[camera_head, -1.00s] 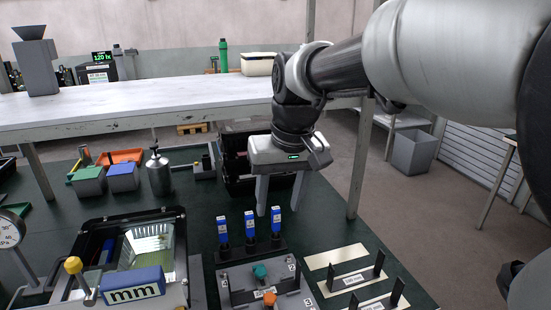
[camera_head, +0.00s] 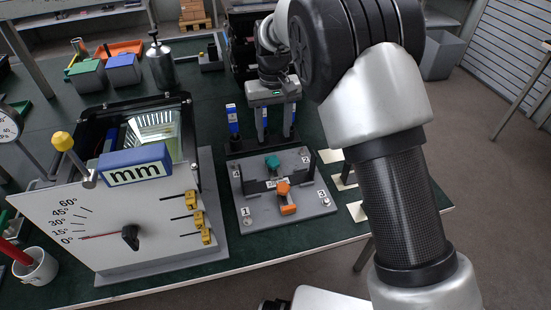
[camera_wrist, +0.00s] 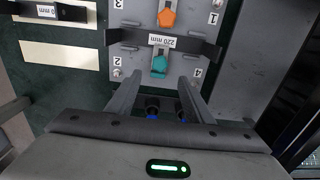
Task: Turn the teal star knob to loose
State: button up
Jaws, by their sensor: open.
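The teal star knob (camera_head: 272,162) sits on a grey fixture plate (camera_head: 248,187), behind an orange knob (camera_head: 285,195). In the wrist view the teal knob (camera_wrist: 159,65) lies just beyond my fingertips (camera_wrist: 159,84), roughly centred between them, with the orange knob (camera_wrist: 166,18) farther off. My gripper (camera_head: 277,136) is open and empty, pointing down at the back of the plate, near the blue-topped posts. The fingers look apart from the knob. Any loose or tight marking on it is too small to read.
Blue-topped posts (camera_head: 232,118) stand along the plate's back edge, close to my fingers. A black bracket with a 220 mm label (camera_wrist: 168,41) crosses the plate between the knobs. A panel with an angle dial (camera_head: 105,225) stands to the left. Pale strips lie to the right.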

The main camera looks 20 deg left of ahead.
aim_at(275, 161)
notch_tip(275, 161, down, 11)
jog(key=shift+f+b, duration=0.2)
jog(key=shift+b, duration=0.35)
jog(key=c, duration=1)
jog(key=shift+c, duration=0.2)
jog(key=shift+n, duration=0.3)
jog(key=n, duration=0.3)
jog(key=shift+w+d+n, duration=0.1)
jog(key=shift+n, duration=0.2)
jog(key=shift+w+n, duration=0.1)
jog(key=shift+n, duration=2.1)
